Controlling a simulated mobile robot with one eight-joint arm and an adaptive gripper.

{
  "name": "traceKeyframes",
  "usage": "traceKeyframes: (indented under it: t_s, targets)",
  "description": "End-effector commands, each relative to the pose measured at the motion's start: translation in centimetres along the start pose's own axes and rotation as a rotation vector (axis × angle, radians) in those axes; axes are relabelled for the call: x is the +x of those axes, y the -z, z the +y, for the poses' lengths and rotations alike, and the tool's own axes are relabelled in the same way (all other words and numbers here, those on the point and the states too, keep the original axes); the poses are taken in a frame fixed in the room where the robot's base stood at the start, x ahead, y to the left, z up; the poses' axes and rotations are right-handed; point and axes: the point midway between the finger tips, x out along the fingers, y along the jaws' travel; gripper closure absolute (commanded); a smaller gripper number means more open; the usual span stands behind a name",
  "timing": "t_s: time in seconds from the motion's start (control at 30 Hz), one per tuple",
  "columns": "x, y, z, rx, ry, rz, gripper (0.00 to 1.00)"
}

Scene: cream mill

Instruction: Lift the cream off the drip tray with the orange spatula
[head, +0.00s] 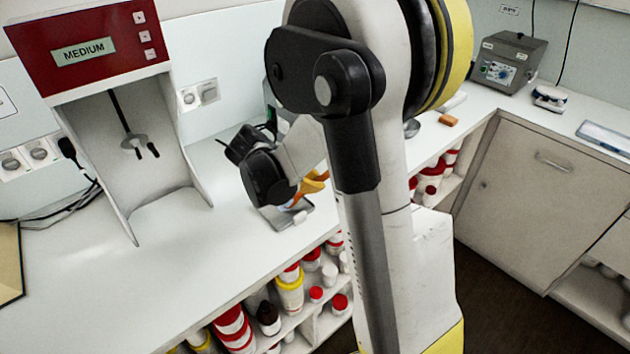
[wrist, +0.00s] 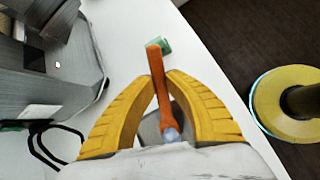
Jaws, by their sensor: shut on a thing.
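The orange spatula (wrist: 159,85) stands between the yellow fingers of my gripper (wrist: 161,79), which are shut on it. A small bluish-white blob (wrist: 171,135), seemingly cream, shows at the spatula's near end; I cannot tell whether it sits on the spatula or on the tray. The grey drip tray (wrist: 149,126) is partly hidden behind the fingers. In the head view my gripper (head: 316,181) is over the counter, low above the tray (head: 275,218). A white lump (head: 300,217) shows by the tray's right side. My arm hides part of this area.
A red and white machine labelled MEDIUM (head: 92,45) stands at the left. A grey box with dials (head: 510,63) and an orange block (head: 447,121) are farther back right. Jars (head: 290,290) fill shelves below the counter edge. The left front counter (head: 100,290) is clear.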

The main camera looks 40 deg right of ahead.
Motion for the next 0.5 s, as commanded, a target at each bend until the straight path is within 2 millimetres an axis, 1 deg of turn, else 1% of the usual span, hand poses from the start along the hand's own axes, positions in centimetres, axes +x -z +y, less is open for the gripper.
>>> traceKeyframes:
  t_s: [0.3, 0.5]
  targets:
    - [-0.1, -0.1, 0.0, 0.000, 0.000, 0.001, 1.00]
    - [-1.0, -0.8, 0.4, 0.000, 0.000, 0.000, 1.00]
